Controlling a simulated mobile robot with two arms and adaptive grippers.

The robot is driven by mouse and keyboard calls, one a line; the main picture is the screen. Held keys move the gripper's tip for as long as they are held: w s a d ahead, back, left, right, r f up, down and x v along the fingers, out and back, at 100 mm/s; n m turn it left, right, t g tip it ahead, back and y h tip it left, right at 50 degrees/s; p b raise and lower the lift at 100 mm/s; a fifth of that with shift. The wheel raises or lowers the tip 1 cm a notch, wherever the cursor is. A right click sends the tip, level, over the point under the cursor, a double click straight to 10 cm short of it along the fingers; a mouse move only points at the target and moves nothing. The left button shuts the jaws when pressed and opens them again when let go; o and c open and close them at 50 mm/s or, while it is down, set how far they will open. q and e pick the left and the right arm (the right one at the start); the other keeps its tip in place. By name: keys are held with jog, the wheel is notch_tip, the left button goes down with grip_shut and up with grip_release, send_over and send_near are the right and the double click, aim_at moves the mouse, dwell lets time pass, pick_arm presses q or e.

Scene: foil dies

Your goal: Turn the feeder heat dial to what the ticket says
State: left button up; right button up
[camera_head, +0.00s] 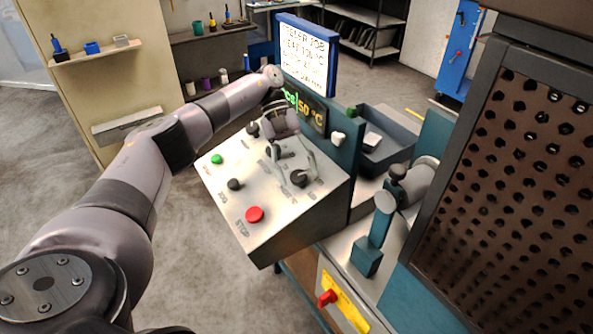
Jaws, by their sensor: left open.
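The sloped control panel (273,205) stands in the middle of the head view, with several black knobs and coloured buttons. A black dial (299,178) sits near its right edge; its label and pointer are too small to read. My left gripper (293,163) is open over the upper right of the panel, its fingers reaching down close to this dial; I cannot tell whether they touch it. The white ticket (304,55) in a blue frame stands behind the panel. It has a heat line in °C, but the figure is blurred. A dark display (309,109) shows green and orange text, seemingly 50 °C.
A red stop button (255,214) and a green button (216,159) stick up from the panel left of the gripper. A perforated dark guard (505,170) closes off the right side. A grey bin (390,140) lies behind the panel. Open floor is at left.

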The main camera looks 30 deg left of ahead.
aim_at(297, 172)
pick_arm(q)
notch_tip(297, 172, up, 10)
jog(key=shift+f, duration=0.2)
pick_arm(e)
jog(key=shift+a, duration=0.1)
jog(key=shift+r, duration=0.15)
